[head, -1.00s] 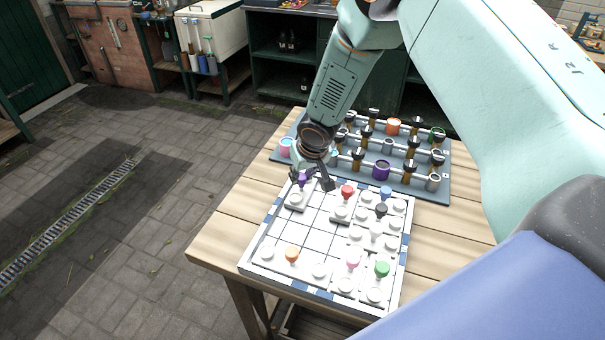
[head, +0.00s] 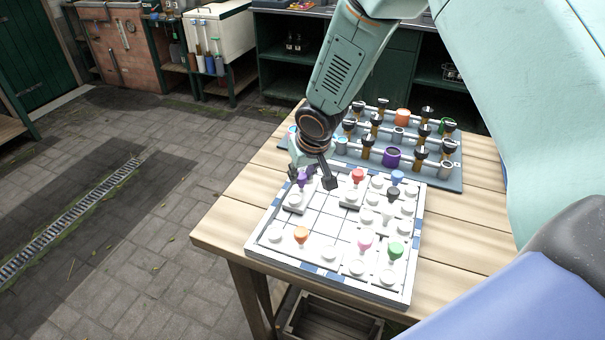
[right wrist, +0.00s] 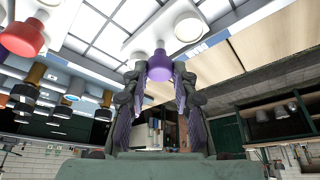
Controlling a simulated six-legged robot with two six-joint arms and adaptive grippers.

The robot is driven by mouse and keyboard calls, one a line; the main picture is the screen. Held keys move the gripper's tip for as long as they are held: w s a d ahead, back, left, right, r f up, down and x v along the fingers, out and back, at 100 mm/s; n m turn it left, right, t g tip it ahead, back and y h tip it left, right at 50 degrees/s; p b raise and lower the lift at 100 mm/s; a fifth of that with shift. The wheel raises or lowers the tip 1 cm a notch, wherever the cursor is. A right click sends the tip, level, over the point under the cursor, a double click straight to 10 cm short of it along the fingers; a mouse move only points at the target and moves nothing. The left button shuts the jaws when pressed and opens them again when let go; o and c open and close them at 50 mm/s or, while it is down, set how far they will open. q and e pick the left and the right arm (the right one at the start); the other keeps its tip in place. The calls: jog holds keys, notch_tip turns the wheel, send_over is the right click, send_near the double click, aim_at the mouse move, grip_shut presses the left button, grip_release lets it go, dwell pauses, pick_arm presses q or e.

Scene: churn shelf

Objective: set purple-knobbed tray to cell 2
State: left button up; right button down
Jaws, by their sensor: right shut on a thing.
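The purple-knobbed tray (head: 296,203) is a small piece with a white disc and a purple knob (head: 302,178). It sits near the board's left back corner in the head view. My right gripper (head: 311,179) reaches down over it and is shut on the purple knob. In the right wrist view the purple knob (right wrist: 159,66) shows between my two fingers, with the tray's white body (right wrist: 152,30) beyond it. The white gridded board (head: 318,228) has blue marks on its rim. I see no cell numbers. My left gripper is not in view.
A red-knobbed tray (head: 357,177) stands to the right. Blue, black, pink, green and orange knobs (head: 301,236) stand on other trays. The board's middle cells are bare. A blue-grey rack (head: 446,186) with cups and dark-topped pegs lies behind, on the wooden table (head: 225,225).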

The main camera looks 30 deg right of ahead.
jog(key=c, duration=1.1)
grip_release()
jog(key=shift+w, duration=0.1)
jog(key=shift+o, duration=0.2)
jog(key=v, duration=1.2)
